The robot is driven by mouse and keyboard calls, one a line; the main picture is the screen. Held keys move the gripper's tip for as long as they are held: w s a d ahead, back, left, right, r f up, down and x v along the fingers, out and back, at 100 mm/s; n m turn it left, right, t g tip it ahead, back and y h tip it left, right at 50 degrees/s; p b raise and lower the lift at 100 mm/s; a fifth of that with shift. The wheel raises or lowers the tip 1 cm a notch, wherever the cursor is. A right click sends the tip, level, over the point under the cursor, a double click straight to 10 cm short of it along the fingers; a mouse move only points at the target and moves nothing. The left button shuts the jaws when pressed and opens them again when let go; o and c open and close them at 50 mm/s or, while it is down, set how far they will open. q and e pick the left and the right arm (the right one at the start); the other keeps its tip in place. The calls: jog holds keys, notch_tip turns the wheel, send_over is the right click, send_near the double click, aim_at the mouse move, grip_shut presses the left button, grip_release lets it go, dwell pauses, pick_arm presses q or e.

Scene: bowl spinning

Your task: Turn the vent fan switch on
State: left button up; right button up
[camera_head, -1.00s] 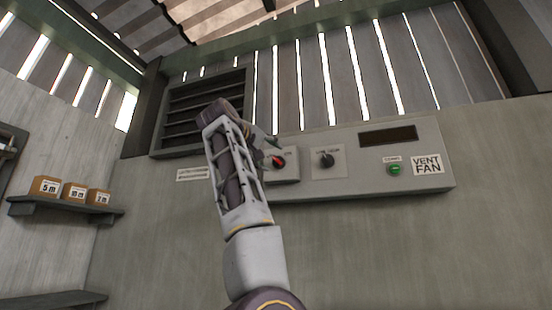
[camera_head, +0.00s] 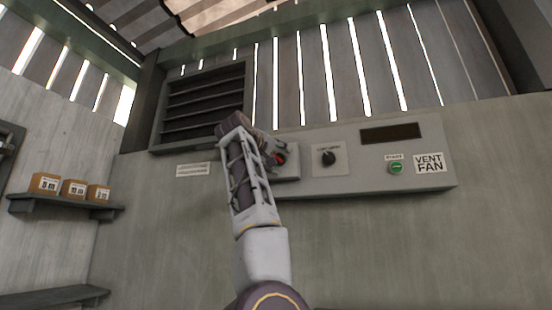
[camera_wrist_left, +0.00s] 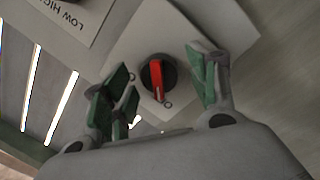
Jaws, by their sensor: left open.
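The vent fan panel (camera_head: 345,180) is a grey box on the wall with a VENT FAN label (camera_head: 429,163). Its red switch knob (camera_head: 280,158) shows at the panel's left end, partly behind my left gripper (camera_head: 268,150). In the left wrist view the red knob (camera_wrist_left: 156,78) sits on a dark round base on a pale plate. My left gripper (camera_wrist_left: 160,88) is open there, with green-padded fingers on either side of the knob and no visible contact. A black knob (camera_head: 328,158) and a green button (camera_head: 397,168) are further right. My right gripper is not in view.
A louvred vent (camera_head: 203,105) is on the wall at upper left of the panel. A shelf (camera_head: 65,205) with small boxes (camera_head: 73,188) is at far left. The wall below the panel is clear.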

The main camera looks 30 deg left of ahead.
pick_arm(q)
jog(key=c, duration=0.9)
jog(key=shift+c, duration=0.6)
